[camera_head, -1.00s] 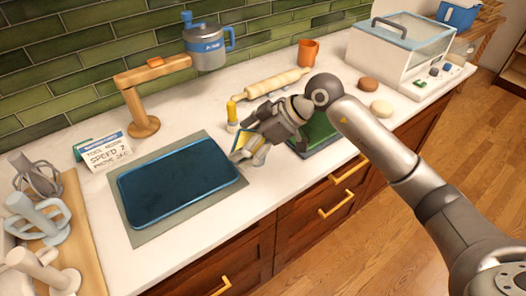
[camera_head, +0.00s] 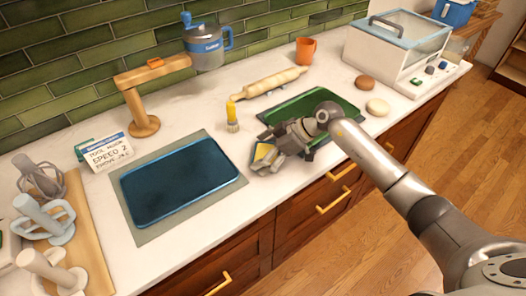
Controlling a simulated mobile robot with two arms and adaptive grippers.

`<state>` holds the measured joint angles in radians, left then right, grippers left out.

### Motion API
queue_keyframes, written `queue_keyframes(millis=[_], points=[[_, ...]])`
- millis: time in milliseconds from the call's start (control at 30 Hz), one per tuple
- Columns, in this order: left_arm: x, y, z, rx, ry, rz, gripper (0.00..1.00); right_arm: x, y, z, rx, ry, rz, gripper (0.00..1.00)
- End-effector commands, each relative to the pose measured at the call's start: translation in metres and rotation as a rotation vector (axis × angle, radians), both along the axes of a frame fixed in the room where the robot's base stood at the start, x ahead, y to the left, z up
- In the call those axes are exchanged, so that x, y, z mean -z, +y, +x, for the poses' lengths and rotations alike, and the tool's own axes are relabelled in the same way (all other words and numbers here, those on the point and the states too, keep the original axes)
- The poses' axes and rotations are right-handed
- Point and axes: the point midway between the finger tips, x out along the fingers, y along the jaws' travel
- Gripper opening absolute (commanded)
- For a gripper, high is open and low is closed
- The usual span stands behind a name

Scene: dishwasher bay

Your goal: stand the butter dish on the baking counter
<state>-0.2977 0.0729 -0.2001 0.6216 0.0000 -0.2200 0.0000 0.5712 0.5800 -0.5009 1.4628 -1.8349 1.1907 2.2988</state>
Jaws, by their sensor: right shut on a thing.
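The butter dish (camera_head: 262,152), a small yellow block with a blue-grey edge, is at the tips of my right gripper (camera_head: 270,157). The right gripper is shut on it, and its fingers hide part of it. The dish is over or on the white baking counter (camera_head: 182,112), between the blue tray and the green tray; I cannot tell if its base touches the counter. My left gripper is not in view.
A blue tray (camera_head: 180,183) on a grey mat lies left of the gripper. A green tray (camera_head: 335,103) lies just behind it, partly hidden by my arm. A yellow-handled brush (camera_head: 232,115) and rolling pin (camera_head: 270,83) are nearby.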

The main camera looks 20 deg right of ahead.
Motion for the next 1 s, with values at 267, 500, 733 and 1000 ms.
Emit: queue_keyframes(millis=[267,500,733,1000], points=[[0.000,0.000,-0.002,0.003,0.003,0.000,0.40,0.003,0.000,0.000,0.000,0.000,-0.001,0.95],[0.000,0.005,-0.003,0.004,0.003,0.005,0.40,0.003,0.000,0.000,0.000,0.000,-0.001,1.00],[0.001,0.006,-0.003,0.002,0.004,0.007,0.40,-0.001,0.000,0.000,0.000,-0.001,-0.001,1.00],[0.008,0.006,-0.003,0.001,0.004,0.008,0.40,-0.031,-0.032,-0.013,0.001,-0.002,-0.005,1.00]])
